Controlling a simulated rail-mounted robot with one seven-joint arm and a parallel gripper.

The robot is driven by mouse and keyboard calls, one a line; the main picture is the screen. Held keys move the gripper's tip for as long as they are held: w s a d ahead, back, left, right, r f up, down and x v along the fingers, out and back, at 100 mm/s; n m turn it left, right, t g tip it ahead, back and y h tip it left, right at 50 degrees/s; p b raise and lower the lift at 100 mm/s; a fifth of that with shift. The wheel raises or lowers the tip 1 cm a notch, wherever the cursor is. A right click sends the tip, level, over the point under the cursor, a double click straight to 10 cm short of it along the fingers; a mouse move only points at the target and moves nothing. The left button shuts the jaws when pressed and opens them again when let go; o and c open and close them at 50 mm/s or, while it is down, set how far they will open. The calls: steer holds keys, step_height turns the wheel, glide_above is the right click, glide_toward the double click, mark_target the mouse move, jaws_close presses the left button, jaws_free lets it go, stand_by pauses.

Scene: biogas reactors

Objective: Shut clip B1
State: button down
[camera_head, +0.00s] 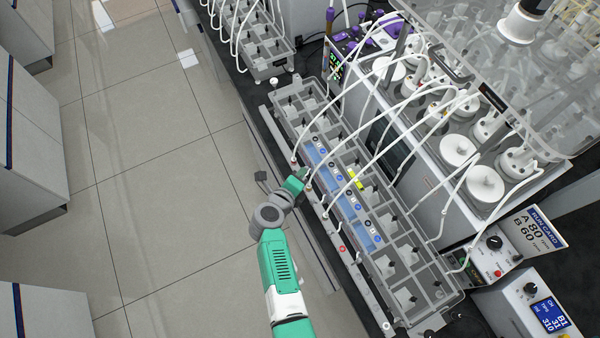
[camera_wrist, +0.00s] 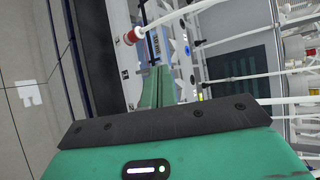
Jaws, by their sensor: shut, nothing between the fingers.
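My gripper (camera_head: 301,176) is shut and empty, at the left edge of the clear rack (camera_head: 420,285). Its green fingers also show pressed together in the wrist view (camera_wrist: 158,86). White tubes run from the reactor bottles to fittings along the rack's left edge. One fitting (camera_head: 294,160) is just above the fingertips and another (camera_head: 309,188) just below. In the wrist view a white tube ends in a red-and-white fitting (camera_wrist: 131,37), left of the fingertips and apart from them. I cannot read any B1 label or tell which part is clip B1.
Several white-capped reactor bottles (camera_head: 457,151) stand in a grey bath right of the rack. Blue blocks with dark round parts (camera_head: 345,207) sit in the rack's middle. Arched tubes cross above it. Control boxes (camera_head: 545,308) stand at lower right. The tiled floor (camera_head: 150,190) at left is clear.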

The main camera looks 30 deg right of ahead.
steer(key=shift+r+p, duration=0.55)
steer(key=shift+r, duration=0.1)
steer(key=shift+r, duration=0.1)
steer(key=d+r+p+v, duration=0.1)
steer(key=p+v, duration=0.6)
steer(key=v, duration=0.6)
steer(key=shift+s+a+r, duration=0.2)
steer(key=shift+s+r, duration=0.15)
steer(key=shift+r, duration=0.15)
